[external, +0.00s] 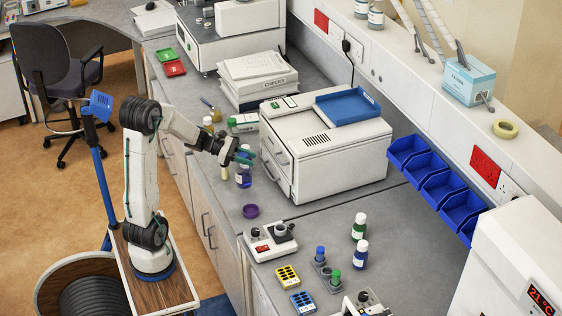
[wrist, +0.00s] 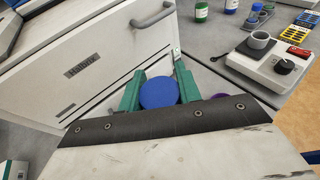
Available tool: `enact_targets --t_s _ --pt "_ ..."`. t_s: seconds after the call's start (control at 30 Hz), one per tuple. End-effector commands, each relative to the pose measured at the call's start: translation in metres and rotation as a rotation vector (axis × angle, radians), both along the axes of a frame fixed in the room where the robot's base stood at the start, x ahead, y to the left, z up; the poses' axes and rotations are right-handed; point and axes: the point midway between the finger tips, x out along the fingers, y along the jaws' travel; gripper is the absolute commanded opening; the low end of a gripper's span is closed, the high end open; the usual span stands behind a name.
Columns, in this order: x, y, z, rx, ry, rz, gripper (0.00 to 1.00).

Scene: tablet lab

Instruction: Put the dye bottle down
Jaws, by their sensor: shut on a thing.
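The dye bottle, a small bottle with a blue label (external: 244,179), is at the front edge area of the bench, left of the white cabinet-like machine. Its round blue cap (wrist: 159,93) shows from above in the wrist view. My gripper (external: 245,158) has teal fingers, which stand on both sides of the bottle's top and are shut on it. The wrist view also shows the gripper (wrist: 159,90) around the cap. The bottle looks upright; whether its base touches the bench cannot be told.
The white machine (external: 325,150) stands close beside the bottle. A purple dish (external: 250,211) lies just in front of it. A balance-like device (external: 270,242), a green-labelled bottle (external: 359,228) and a blue-labelled bottle (external: 361,255) stand nearer the camera. Bare bench (external: 315,220) lies between them.

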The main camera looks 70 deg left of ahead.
Motion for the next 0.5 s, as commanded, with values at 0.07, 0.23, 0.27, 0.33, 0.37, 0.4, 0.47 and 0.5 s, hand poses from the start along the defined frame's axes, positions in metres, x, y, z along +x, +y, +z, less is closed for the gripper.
enact_targets --t_s 0.07,0.23,0.27,0.33,0.37,0.4,0.47,0.5 --pt "0.0 0.0 0.018 0.006 -0.005 -0.001 0.0" --pt "0.0 0.0 0.045 0.003 -0.003 -0.001 0.0" --pt "0.0 0.0 0.048 0.003 -0.002 -0.001 0.0" --pt "0.0 0.0 0.053 0.002 -0.001 -0.001 0.0" --pt "0.0 0.0 0.054 0.001 -0.001 0.0 0.0" --pt "0.0 0.0 0.056 0.001 -0.001 0.0 0.0" --pt "0.0 0.0 0.059 0.001 -0.002 0.0 0.0" --pt "0.0 0.0 0.063 0.002 -0.003 0.0 0.0"
